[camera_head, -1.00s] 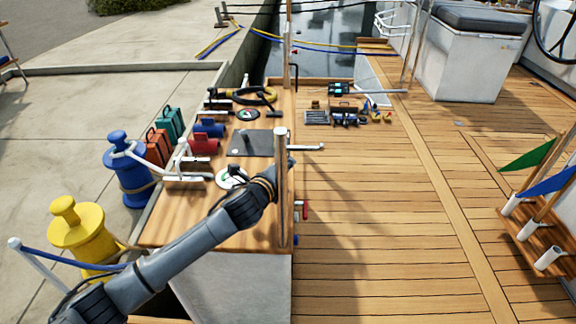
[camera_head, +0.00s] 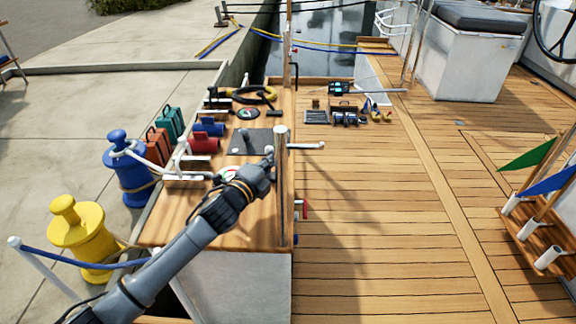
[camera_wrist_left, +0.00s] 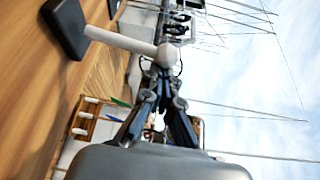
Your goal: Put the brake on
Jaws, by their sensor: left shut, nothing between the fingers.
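In the left wrist view a white lever (camera_wrist_left: 122,40) stands out from a dark square base (camera_wrist_left: 66,27) on the wood and ends in a round white knob (camera_wrist_left: 167,56). My left gripper (camera_wrist_left: 158,76) is shut and empty, its fingertips close to the knob; I cannot tell if they touch it. In the head view my left gripper (camera_head: 268,158) is over the wooden console top (camera_head: 190,228), at the near right edge of a dark grey plate (camera_head: 250,142). Which control is the brake cannot be told from labels. My right gripper is not in view.
A tall post (camera_head: 282,200) and a white handle (camera_head: 309,145) stand just right of the gripper. A red cylinder (camera_head: 203,144) and a blue cylinder (camera_head: 210,129) lie left of the plate. The plank deck (camera_head: 380,230) to the right is mostly clear.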

